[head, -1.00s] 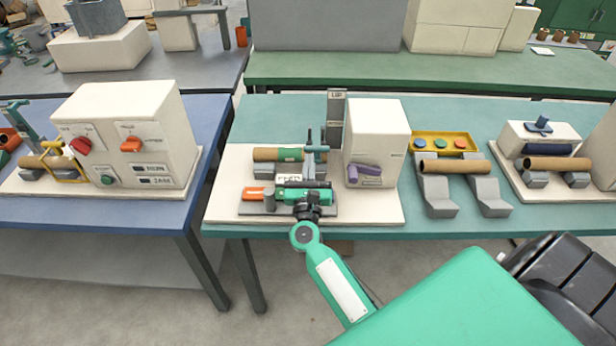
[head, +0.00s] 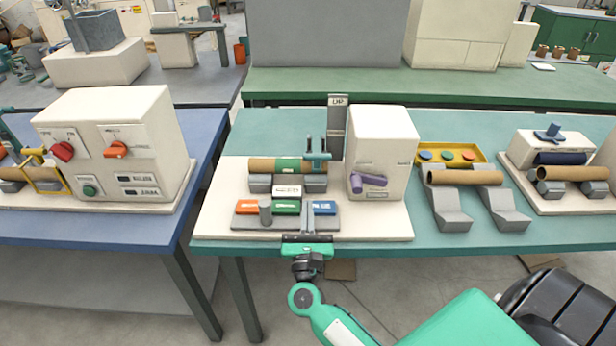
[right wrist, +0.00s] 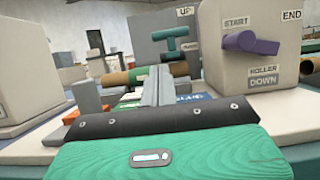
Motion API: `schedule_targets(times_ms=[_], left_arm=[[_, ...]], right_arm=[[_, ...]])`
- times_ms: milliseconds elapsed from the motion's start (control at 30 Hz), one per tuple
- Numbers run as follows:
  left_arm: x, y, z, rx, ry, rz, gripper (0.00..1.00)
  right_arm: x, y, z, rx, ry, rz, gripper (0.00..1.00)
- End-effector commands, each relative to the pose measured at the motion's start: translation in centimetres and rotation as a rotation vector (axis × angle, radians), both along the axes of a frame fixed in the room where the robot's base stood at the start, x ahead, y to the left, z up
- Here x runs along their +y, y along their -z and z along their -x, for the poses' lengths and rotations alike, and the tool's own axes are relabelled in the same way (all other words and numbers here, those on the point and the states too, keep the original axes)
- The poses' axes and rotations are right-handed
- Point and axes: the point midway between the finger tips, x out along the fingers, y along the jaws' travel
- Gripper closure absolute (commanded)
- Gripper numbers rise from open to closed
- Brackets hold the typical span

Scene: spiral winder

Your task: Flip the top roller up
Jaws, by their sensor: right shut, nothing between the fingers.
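The winder stands on a cream base plate (head: 225,222) on the middle table. A cardboard tube with a green band (head: 262,166) lies across grey rollers (head: 261,184). A teal T-shaped handle (head: 318,158) sits at the tube's right end, in front of a grey post marked UP (head: 337,127). It also shows in the right wrist view (right wrist: 178,43). I cannot make out the top roller for certain. My right gripper (head: 309,207) is shut and empty, low at the front beside the coloured blocks; its grey fingers (right wrist: 158,83) point towards the tube. My left gripper is not in view.
A cream box (head: 382,140) with a purple knob (head: 369,181) stands right of the tube; its label reads ROLLER DOWN (right wrist: 264,76). Orange (head: 247,207), green (head: 286,207) and blue (head: 323,207) blocks lie in front. Another tube (head: 465,177) rests on grey supports further right.

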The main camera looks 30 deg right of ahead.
Motion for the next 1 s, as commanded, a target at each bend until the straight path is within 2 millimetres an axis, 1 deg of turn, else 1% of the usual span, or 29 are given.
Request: schedule_targets(times_ms=[167, 267, 467, 600, 700, 833, 1000], left_arm=[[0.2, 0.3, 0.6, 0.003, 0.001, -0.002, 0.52], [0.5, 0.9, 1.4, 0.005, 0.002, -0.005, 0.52], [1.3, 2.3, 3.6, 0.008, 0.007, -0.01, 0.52], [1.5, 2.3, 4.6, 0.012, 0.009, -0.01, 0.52], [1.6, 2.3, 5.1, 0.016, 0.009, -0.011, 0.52], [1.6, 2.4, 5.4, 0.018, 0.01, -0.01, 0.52], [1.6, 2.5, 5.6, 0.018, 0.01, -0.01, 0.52]], right_arm=[[-0.4, -0.5, -0.7, -0.001, 0.0, 0.001, 1.0], [-0.9, -1.0, -1.6, -0.002, -0.001, 0.001, 1.0], [-2.4, -2.2, -3.9, -0.001, 0.001, 0.0, 1.0], [-3.6, -3.1, -5.8, 0.0, 0.0, 0.001, 1.0], [-4.2, -3.5, -6.9, 0.0, 0.0, 0.001, 1.0], [-4.7, -3.8, -7.7, 0.0, 0.0, 0.0, 1.0], [-4.9, -3.8, -7.9, 0.001, 0.0, -0.001, 1.0]])
